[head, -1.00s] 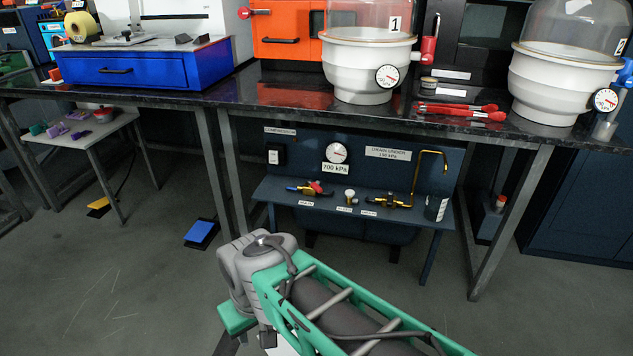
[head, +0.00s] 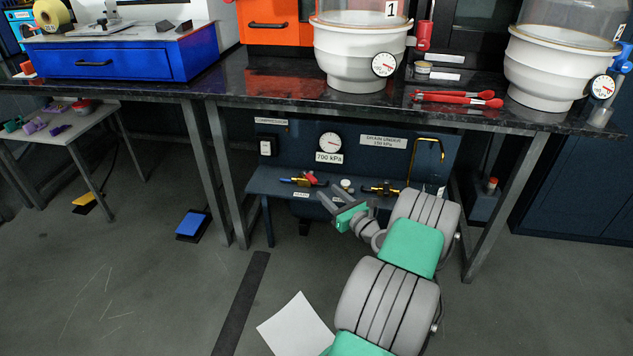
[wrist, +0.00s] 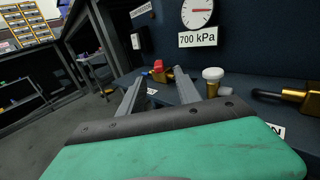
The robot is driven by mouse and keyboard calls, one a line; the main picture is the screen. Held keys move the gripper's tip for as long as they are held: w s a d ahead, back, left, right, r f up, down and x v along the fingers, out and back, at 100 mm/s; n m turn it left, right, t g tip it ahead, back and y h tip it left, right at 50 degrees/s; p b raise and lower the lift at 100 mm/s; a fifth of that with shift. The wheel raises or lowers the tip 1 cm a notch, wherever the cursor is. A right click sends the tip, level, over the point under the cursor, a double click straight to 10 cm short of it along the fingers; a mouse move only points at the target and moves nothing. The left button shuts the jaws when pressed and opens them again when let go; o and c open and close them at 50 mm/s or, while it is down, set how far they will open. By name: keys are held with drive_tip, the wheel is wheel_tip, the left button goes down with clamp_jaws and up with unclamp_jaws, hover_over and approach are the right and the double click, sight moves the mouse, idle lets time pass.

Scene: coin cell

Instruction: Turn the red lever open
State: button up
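The red lever (head: 309,178) is on a small brass valve at the left of the low shelf under the bench. In the wrist view the red lever (wrist: 158,66) shows just beyond and between my fingertips, partly foreshortened. My gripper (head: 329,193) is in front of the shelf, just below and right of the lever. In the wrist view my gripper (wrist: 159,77) has its two grey fingers spread apart with nothing held. I see no clear contact with the lever. The exact angle of the lever is too small to tell.
A white-capped knob (wrist: 212,75) stands right of my right finger. A gauge (head: 329,143) is on the panel behind. The bench edge overhangs the shelf.

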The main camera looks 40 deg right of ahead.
sight(316, 182)
drive_tip(key=w, duration=0.2)
drive_tip(key=w+b, duration=0.1)
drive_tip(key=w, duration=0.1)
drive_tip(key=w+b, duration=0.1)
drive_tip(key=w, duration=0.2)
drive_tip(key=shift+d+f, duration=0.1)
drive_tip(key=shift+d, duration=0.2)
drive_tip(key=shift+w, duration=0.25)
drive_tip(key=shift+c, duration=0.4)
clamp_jaws()
